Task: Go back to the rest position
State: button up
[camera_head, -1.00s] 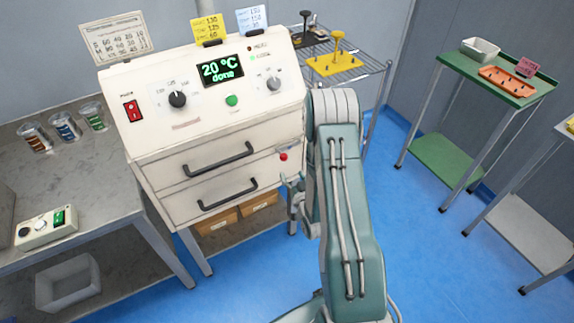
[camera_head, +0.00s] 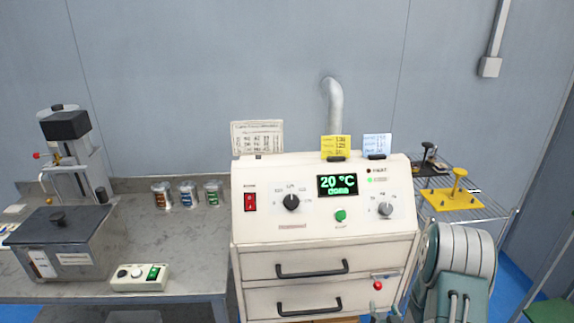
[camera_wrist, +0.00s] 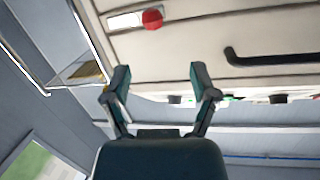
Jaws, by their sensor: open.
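My gripper (camera_wrist: 160,84) is open and empty in the wrist view, its two dark green fingers spread apart. The cream front of the machine is above and beyond the fingers there, with a red knob (camera_wrist: 152,19) and a dark drawer handle (camera_wrist: 275,57). In the head view my arm stands at the lower right, beside the right side of the cream machine (camera_head: 400,225). Its display (camera_head: 343,185) reads "20 °C" and "done". The upper drawer (camera_head: 262,262) and lower drawer (camera_head: 262,303) look shut.
A grey workbench (camera_head: 195,260) on the left carries a lidded grey box (camera_head: 75,255), a small control box (camera_head: 140,277) and several small cans (camera_head: 187,195). A wire rack (camera_head: 480,212) with a yellow fixture (camera_head: 453,198) stands right of the machine, behind my arm.

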jog(key=s+a+r+n+g, duration=0.1)
jog(key=a+r+g, duration=0.2)
jog(key=r, duration=0.7)
jog(key=s+a+r+n+g, duration=0.15)
jog(key=a+r, duration=0.25)
jog(key=r, duration=0.6)
jog(key=s+a+r+g+y, duration=0.1)
jog(key=s+a+r+g, duration=0.2)
jog(key=s, duration=0.8)
jog(key=s+a+r+g+y, duration=0.1)
jog(key=s+a+r+g, duration=0.2)
jog(key=s+r, duration=0.3)
jog(key=s+a+n, duration=0.1)
jog(key=s, duration=0.4)
jog(key=shift+a+r, duration=0.3)
jog(key=shift+a, duration=0.1)
jog(key=shift+w, duration=0.1)
